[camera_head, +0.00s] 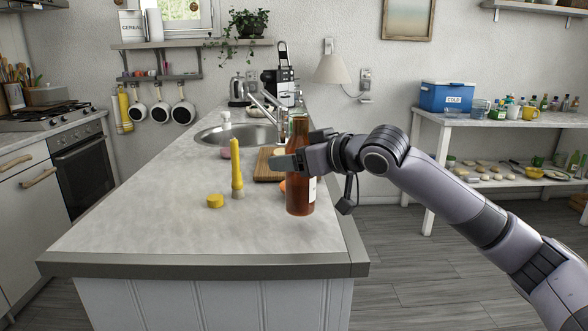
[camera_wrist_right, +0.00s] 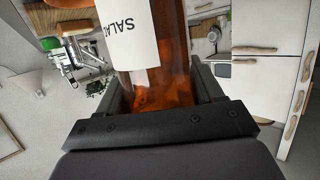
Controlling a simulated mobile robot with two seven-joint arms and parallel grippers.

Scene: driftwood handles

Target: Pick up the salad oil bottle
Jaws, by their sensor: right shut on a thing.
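The salad oil bottle (camera_head: 299,197) is a tall amber bottle with a white label, upright near the right edge of the island counter. My right gripper (camera_head: 296,157) comes in from the right and is shut on the bottle at about mid-height. In the right wrist view, the amber glass and the label with "SALA" (camera_wrist_right: 128,30) show between the two fingers (camera_wrist_right: 163,92). I cannot tell whether the bottle's base touches the counter. My left gripper is not in view.
A yellow upright tool (camera_head: 237,168) and a yellow round piece (camera_head: 216,201) stand left of the bottle. A wooden board (camera_head: 267,166) lies behind it, before the sink (camera_head: 237,135). The counter's front left (camera_head: 140,225) is clear. A white side table (camera_head: 430,135) stands right.

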